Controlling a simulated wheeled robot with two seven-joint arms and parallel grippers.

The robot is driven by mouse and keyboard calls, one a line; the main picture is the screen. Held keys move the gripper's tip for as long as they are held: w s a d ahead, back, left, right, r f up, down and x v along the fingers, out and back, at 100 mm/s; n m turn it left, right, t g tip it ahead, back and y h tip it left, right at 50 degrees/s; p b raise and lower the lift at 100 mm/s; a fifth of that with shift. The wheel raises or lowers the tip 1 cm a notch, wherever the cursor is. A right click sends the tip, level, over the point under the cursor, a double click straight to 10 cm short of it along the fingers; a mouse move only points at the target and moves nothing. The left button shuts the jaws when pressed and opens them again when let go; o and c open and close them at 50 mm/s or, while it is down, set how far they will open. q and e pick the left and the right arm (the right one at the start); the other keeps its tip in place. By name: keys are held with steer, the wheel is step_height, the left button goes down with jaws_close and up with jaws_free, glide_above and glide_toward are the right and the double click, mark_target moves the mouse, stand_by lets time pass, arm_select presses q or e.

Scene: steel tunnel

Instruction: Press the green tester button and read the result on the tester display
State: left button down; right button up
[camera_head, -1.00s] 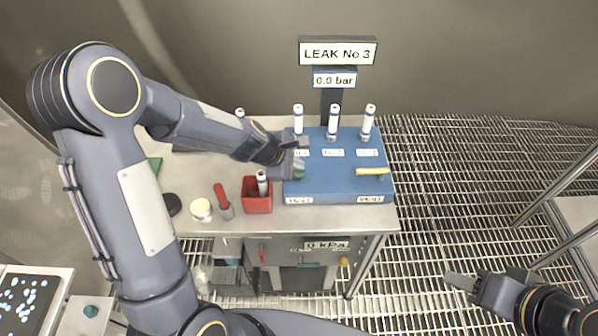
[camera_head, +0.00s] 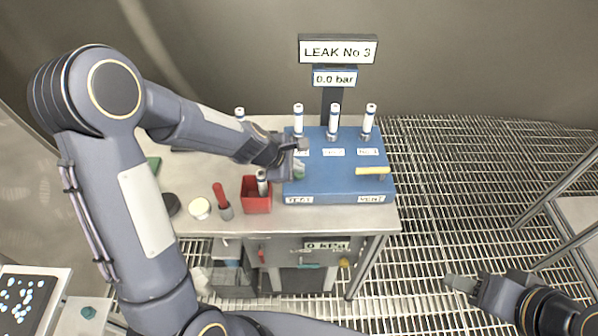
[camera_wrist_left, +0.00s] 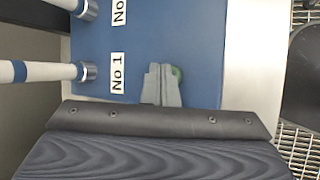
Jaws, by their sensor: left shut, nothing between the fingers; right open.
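The blue tester box (camera_head: 330,180) stands on the steel bench, with three white-and-blue cylinders (camera_head: 334,118) upright along its back. Its sign (camera_head: 338,50) reads "LEAK No 3", and the smaller display (camera_head: 335,78) below reads "0.0 bar". My left gripper (camera_head: 298,168) is shut and empty over the box's left front part. The green button (camera_wrist_left: 177,73) is mostly hidden behind the shut fingers in the left wrist view; only its rim shows. I cannot tell whether the fingertips touch it. My right gripper (camera_head: 462,283) is open and empty, off the bench at lower right.
A red bin (camera_head: 257,197) holding one cylinder stands left of the tester. A red-handled tool (camera_head: 222,200) and a cream-topped round jar (camera_head: 200,208) are further left. A yellow lever (camera_head: 371,170) lies on the box's right. A panel under the bench (camera_head: 326,245) reads "0 kPa".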

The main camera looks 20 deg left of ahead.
mark_target(297, 174)
arm_select(q)
steer(key=shift+s+f+b, duration=0.15)
steer(key=shift+f+b, duration=0.4)
steer(key=shift+f, duration=0.2)
stand_by(0.5)
steer(key=shift+r, duration=0.1)
steer(key=shift+r+p, duration=0.75)
steer(key=shift+p, duration=0.1)
steer(key=shift+r, duration=0.3)
step_height(297, 174, up, 6)
steer(key=p, duration=0.6)
